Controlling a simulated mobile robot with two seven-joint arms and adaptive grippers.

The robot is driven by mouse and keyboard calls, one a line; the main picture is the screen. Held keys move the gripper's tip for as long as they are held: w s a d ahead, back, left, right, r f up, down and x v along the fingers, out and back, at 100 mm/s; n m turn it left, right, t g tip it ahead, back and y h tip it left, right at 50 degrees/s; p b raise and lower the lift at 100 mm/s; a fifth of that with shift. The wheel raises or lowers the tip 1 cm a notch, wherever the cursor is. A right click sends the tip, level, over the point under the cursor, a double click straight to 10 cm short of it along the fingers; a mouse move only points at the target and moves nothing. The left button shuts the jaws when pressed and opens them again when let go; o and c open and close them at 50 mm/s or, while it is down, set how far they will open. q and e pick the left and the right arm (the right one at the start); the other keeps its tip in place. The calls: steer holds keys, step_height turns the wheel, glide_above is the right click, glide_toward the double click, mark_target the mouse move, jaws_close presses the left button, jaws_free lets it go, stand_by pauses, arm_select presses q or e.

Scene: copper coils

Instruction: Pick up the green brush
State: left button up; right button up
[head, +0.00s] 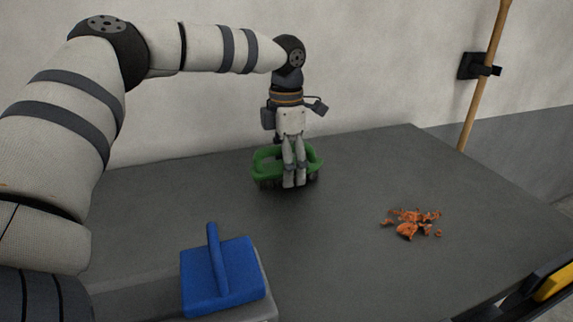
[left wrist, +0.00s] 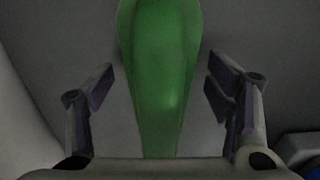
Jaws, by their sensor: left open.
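The green brush (head: 262,162) lies on the dark table near its back edge. My left gripper (head: 294,183) points down at it, and its fingers hide part of the brush in the head view. In the left wrist view the green brush (left wrist: 160,70) runs lengthwise between the two fingers of my left gripper (left wrist: 158,88). The fingers are open, with a visible gap on each side of the green part. My right gripper is not in view.
Orange-brown shavings (head: 412,222) lie on the table to the right. A wooden pole (head: 484,75) hangs in a black wall holder (head: 476,66). The middle of the table (head: 340,230) is clear.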

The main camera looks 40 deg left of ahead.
arm_select(q)
steer(key=c, duration=1.4)
steer(key=shift+o, duration=0.2)
step_height(320, 180, up, 3)
steer(key=shift+w+r, duration=0.1)
steer(key=s+d+r, duration=0.1)
steer(key=d+r, duration=0.9)
steer(key=d, duration=0.4)
steer(key=shift+p, duration=0.4)
